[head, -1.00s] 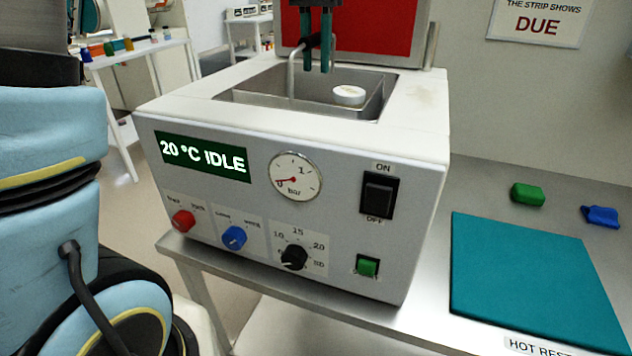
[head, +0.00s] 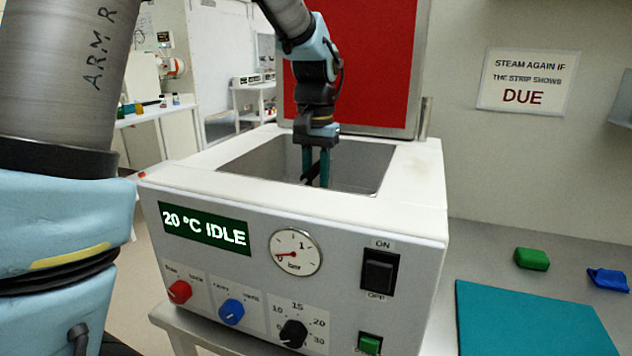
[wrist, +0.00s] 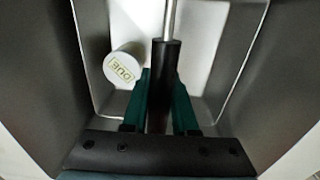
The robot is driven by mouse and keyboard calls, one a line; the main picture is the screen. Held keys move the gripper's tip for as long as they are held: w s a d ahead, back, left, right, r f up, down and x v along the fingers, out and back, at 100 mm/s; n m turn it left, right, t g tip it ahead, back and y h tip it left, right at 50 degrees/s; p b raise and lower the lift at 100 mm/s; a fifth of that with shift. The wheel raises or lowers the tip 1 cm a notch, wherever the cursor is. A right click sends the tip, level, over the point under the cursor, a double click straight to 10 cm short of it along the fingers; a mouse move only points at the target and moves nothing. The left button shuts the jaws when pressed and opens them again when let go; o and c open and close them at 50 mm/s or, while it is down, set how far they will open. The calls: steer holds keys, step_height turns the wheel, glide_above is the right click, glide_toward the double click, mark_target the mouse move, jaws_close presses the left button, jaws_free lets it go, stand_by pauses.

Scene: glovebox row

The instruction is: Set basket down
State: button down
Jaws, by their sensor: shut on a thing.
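My gripper (head: 316,178) is down inside the open chamber of the white machine (head: 290,210). Its teal fingers are shut on the basket's black handle (wrist: 165,75). In the wrist view the fingers (wrist: 161,92) lie on both sides of the handle, and a metal rod runs on from it. The pale metal basket (wrist: 208,50) sits low between the darker chamber walls (wrist: 268,60). A white round piece marked DUE (wrist: 122,67) is in the basket. The head view hides the basket behind the machine's front rim. I cannot tell whether it touches the chamber floor.
The red-faced lid (head: 385,70) stands open behind the chamber. A teal mat (head: 530,320) lies on the bench at the right, with a green block (head: 531,258) and a blue item (head: 608,279) behind it. The display reads 20 °C IDLE.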

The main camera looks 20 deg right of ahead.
steer(key=c, duration=0.7)
jaws_free()
step_height(320, 180, up, 12)
steer(key=shift+r, duration=0.1)
